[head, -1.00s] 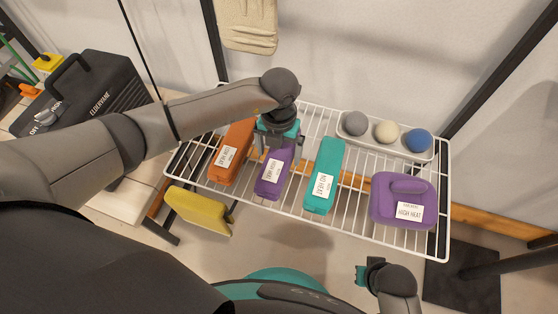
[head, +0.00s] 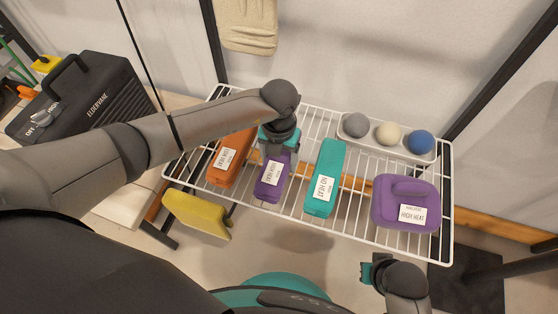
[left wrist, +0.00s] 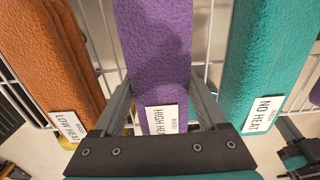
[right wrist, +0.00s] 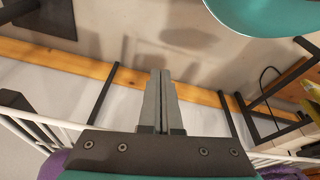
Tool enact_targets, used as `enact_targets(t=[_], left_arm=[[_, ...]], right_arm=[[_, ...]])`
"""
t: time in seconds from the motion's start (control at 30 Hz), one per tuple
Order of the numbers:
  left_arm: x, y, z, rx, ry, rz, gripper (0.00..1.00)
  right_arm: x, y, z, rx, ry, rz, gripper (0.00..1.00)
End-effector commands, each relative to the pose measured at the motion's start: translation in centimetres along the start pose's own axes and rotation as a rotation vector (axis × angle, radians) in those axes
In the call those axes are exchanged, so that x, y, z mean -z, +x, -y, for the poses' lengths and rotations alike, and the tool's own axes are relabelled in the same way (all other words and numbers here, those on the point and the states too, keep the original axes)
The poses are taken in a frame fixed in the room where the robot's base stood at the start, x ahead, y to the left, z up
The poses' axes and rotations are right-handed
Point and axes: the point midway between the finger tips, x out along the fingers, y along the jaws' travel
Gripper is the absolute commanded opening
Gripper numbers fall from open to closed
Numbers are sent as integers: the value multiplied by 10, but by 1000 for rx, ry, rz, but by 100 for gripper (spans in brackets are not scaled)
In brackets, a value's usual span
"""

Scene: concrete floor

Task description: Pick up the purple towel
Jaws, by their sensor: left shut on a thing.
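The purple towel (head: 269,187) is a narrow folded bundle with a white "HIGH HEAT" label, on a white wire rack. It fills the middle of the left wrist view (left wrist: 155,55). My left gripper (head: 280,148) is over its far part, with one finger on each long side, shut on it. I cannot tell whether the towel is clear of the wires. My right gripper (right wrist: 161,75) is shut and empty, in front of the rack; in the head view only part of it shows, at the lower right.
An orange towel (head: 235,150) lies left of the purple one and a teal towel (head: 326,165) right of it. A wider purple bundle (head: 395,220), also labelled "HIGH HEAT", is at the right. A white tray (head: 385,148) holds three balls. A black case (head: 85,100) stands left.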

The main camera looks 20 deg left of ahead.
Motion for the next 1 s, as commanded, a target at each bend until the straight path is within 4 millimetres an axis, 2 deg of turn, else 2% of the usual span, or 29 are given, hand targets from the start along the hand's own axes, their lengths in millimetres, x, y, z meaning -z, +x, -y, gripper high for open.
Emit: enact_targets(t=[0.07,0.43,0.77,0.9,1.0], left_arm=[[0,0,0,0,0,0,50],[0,-1,0,1,0,1,10],[-1,-3,0,1,0,2,10],[-1,-10,0,2,0,3,10],[-1,-20,0,1,0,3,10]], right_arm=[[0,0,0,0,0,1,0],[0,0,0,1,0,1,0],[0,0,0,1,0,-1,0],[-2,0,0,1,0,-2,0],[-9,11,-1,-1,-1,19,0]])
